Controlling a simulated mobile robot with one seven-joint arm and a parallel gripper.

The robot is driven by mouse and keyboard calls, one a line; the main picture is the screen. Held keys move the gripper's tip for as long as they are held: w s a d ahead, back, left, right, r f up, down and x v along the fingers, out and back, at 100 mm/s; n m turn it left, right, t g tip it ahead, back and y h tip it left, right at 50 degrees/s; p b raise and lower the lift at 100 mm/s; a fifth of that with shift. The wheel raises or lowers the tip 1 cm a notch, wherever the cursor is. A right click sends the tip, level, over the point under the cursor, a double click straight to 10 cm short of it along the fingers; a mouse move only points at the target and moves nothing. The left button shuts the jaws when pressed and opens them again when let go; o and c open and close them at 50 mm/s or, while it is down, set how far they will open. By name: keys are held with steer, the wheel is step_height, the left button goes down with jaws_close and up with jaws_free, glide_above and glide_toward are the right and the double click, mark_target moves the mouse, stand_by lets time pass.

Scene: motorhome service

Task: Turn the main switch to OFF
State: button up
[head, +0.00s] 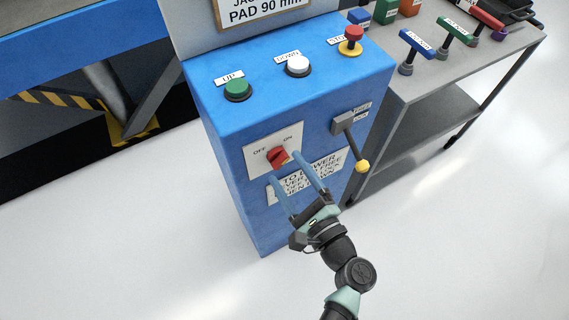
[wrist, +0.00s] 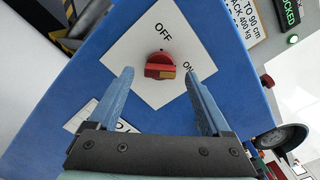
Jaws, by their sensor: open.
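The main switch (head: 278,157) is a red knob with a yellow-orange mark, on a white plate (head: 255,163) on the front of the blue control box. It also shows in the wrist view (wrist: 159,66), where its bar lies across the picture with its right end towards the ON label (wrist: 188,66). The OFF label (wrist: 162,32) is above it there. My gripper (head: 284,167) is open and empty, its two blue fingers pointing at the plate. In the wrist view the knob appears between the fingertips (wrist: 158,73), with a gap on each side. I cannot tell the remaining depth.
A lever with a yellow knob (head: 362,166) sticks out right of the switch. Green UP (head: 237,89), white DOWN (head: 298,65) and red STOP (head: 352,38) buttons sit on top of the box. A grey table (head: 455,75) with coloured handles stands at right. The floor in front is clear.

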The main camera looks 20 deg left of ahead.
steer(key=shift+x, duration=1.05)
jaws_close()
